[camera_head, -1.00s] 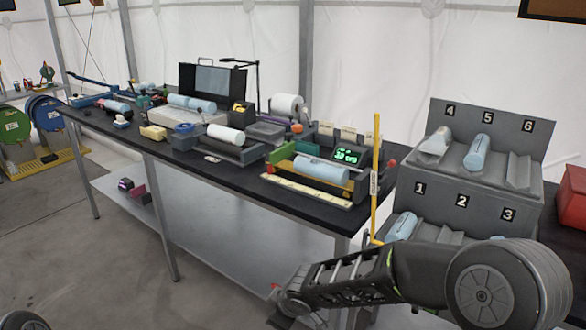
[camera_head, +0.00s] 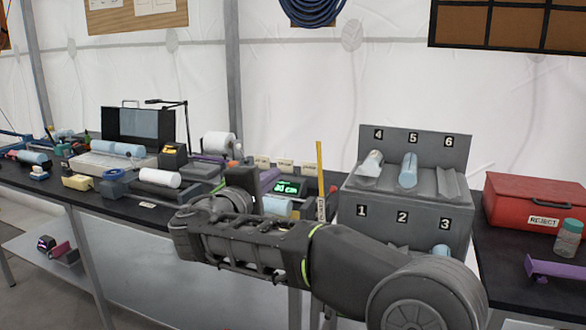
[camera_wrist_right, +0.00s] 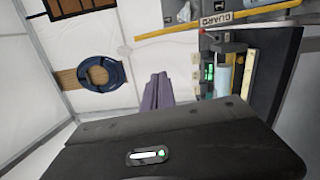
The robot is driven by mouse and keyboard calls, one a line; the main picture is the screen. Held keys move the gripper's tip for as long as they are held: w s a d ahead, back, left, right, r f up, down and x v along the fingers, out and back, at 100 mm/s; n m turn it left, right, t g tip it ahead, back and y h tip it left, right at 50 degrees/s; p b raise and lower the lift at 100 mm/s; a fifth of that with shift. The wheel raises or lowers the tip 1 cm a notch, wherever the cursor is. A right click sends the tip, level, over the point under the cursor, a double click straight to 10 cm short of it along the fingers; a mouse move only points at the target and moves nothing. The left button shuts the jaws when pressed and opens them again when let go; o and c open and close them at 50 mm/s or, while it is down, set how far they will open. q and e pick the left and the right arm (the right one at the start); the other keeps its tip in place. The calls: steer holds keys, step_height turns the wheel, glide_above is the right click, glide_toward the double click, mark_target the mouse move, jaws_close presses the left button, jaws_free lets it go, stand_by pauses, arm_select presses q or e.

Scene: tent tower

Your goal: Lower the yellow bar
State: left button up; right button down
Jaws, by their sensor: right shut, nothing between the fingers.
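The yellow bar (camera_head: 320,165) stands upright beside the lit display station in the head view, with a pale label low on it. My right arm hides its foot. In the right wrist view the yellow bar (camera_wrist_right: 180,29) runs across the top, and its label reads GUARD. My right gripper (camera_head: 275,176) is folded back over the station, its purple fingers pointing right toward the bar. The fingers (camera_wrist_right: 157,78) are shut and empty in the wrist view, with a gap between them and the bar. My left gripper is out of view.
A grey numbered rack (camera_head: 400,192) with blue cylinders stands just right of the bar. A red REJECT box (camera_head: 535,205) and a jar (camera_head: 568,238) sit farther right. The green display (camera_head: 288,187) and a white roll (camera_head: 217,142) are near my right wrist.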

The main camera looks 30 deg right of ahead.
steer(key=w+d+p, duration=0.2)
steer(key=d, duration=0.9)
steer(key=shift+w+r, duration=0.15)
steer(key=shift+w, duration=0.1)
steer(key=shift+d, duration=0.1)
steer(key=shift+d, duration=0.1)
